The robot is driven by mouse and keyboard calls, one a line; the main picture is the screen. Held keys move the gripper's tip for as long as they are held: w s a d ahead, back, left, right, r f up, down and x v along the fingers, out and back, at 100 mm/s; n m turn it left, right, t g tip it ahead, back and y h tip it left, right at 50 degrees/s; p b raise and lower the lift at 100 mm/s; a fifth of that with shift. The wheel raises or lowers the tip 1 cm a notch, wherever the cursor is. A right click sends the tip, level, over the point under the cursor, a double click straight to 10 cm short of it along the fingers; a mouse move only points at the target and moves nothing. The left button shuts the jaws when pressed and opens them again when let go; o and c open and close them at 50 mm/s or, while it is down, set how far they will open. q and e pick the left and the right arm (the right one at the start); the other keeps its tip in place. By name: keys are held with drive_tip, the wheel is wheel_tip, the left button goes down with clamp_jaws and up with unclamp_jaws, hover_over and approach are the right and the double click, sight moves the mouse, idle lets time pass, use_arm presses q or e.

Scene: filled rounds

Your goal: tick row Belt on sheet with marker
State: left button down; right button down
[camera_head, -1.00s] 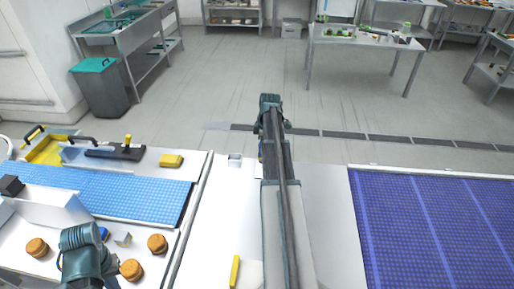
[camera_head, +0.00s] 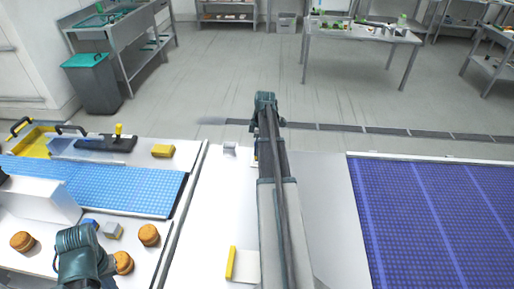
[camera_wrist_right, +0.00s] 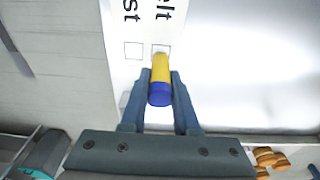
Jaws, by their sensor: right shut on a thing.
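My right gripper (camera_wrist_right: 159,95) is shut on a yellow marker with a blue end (camera_wrist_right: 160,80). The marker's far end lies over the lower part of the tick box (camera_wrist_right: 161,49) beside the partly cut-off word "elt" on the white sheet (camera_wrist_right: 127,72). I cannot tell whether the tip touches the paper. A second, empty box (camera_wrist_right: 133,50) sits to the left beside "st". In the head view my right arm reaches up the middle and hides most of its gripper and the sheet. My left gripper (camera_head: 85,270) is at the bottom left, its fingers hidden.
A blue mat (camera_head: 120,188), round brown buns (camera_head: 149,235) and a yellow block (camera_head: 163,151) are on the left. A small grey block (camera_head: 229,149) and a white pad with a yellow edge (camera_head: 245,266) lie near my right arm. A dark blue panel (camera_head: 440,215) is right.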

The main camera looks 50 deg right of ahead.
drive_tip(key=shift+f+b, duration=0.5)
drive_tip(key=shift+b, duration=0.05)
idle(1.9)
drive_tip(key=shift+r, duration=0.15)
wheel_tip(320, 180, up, 7)
drive_tip(key=p, duration=0.7)
drive_tip(key=shift+f, duration=0.2)
